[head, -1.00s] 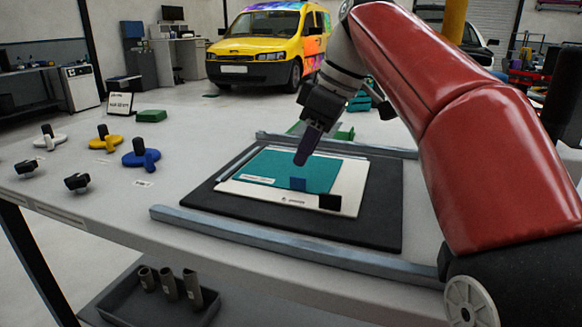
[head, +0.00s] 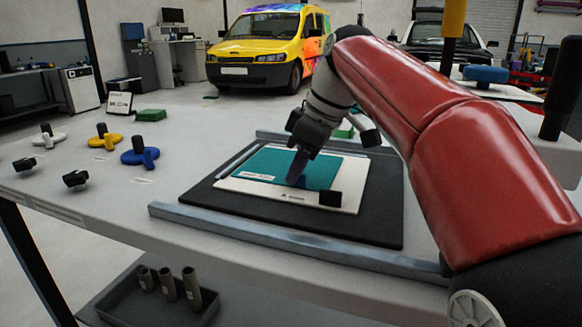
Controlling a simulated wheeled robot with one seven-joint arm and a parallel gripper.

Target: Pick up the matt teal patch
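The teal patch (head: 262,163) is a flat rectangle with a small pale label near its front left corner. It lies on a white sheet (head: 240,189) on a black mat (head: 385,205) on the table. My gripper (head: 294,181) points down over the front right part of the teal patch. Its tips look very close to the surface, but I cannot tell whether they touch. The fingers look like one dark purple shape, so any gap between them does not show. They cover the spot near the patch's front edge.
A black square (head: 330,198) lies at the sheet's front right corner. A grey metal bar (head: 270,236) runs along the front of the mat, with another behind. Blue (head: 138,152), yellow (head: 103,140) and white (head: 50,138) handled pieces stand at the left.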

